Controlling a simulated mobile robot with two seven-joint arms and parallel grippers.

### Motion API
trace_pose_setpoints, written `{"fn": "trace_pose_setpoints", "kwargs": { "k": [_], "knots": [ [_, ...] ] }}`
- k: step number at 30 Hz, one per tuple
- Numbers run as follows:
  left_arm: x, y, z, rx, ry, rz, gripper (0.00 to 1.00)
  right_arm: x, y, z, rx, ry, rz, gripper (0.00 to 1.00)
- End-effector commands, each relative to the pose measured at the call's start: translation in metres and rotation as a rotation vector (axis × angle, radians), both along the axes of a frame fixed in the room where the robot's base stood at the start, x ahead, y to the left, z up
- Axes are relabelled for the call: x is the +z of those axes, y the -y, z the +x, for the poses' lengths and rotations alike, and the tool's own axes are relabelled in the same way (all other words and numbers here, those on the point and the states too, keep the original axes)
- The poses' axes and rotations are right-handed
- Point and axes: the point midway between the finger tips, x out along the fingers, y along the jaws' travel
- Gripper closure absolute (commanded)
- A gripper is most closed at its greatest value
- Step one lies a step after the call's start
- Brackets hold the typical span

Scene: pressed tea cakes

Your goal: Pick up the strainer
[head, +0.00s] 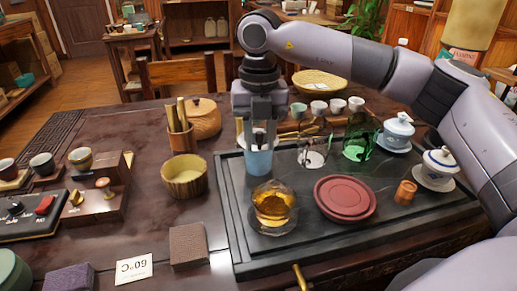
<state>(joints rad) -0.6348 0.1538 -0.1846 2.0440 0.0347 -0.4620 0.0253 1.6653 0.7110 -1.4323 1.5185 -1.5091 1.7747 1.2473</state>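My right gripper (260,125) points straight down over the back left of the black tea tray (232,215). It is right at a light blue, cup-like vessel (258,162), and its fingers overlap the vessel's top. I cannot tell whether the fingers are closed on anything. I cannot clearly make out a strainer; a small one at the fingers may be hidden. A small copper-brown cylinder (405,192) stands on the tray's right side. My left gripper is not in view.
On the tray are a glass pot of amber tea (273,203), a round red dish (345,197), a clear glass vessel (314,152), a green glass pitcher (361,146) and lidded white cups (397,130).

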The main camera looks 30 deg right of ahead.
Motion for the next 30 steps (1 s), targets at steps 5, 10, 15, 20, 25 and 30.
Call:
{"fn": "trace_pose_setpoints", "kwargs": {
  "k": [5, 10, 15, 20, 25, 30],
  "knots": [
    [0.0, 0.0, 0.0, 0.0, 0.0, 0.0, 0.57, 0.0, 0.0, 0.0, 0.0, 0.0, 0.0, 1.0],
    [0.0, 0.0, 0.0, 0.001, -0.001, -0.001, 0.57, 0.0, 0.0, 0.0, 0.0, 0.0, 0.001, 1.0],
    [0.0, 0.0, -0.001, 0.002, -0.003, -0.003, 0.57, 0.005, 0.0, 0.0, 0.0, 0.002, 0.001, 1.0],
    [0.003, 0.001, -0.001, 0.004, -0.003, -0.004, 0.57, 0.022, -0.001, 0.0, 0.001, 0.002, 0.002, 1.0],
    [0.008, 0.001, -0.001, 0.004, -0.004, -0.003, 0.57, 0.055, -0.001, 0.001, 0.0, 0.004, 0.002, 1.0],
    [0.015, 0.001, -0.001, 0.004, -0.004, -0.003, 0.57, 0.099, -0.001, 0.0, 0.0, 0.004, 0.002, 1.0]
  ]
}}
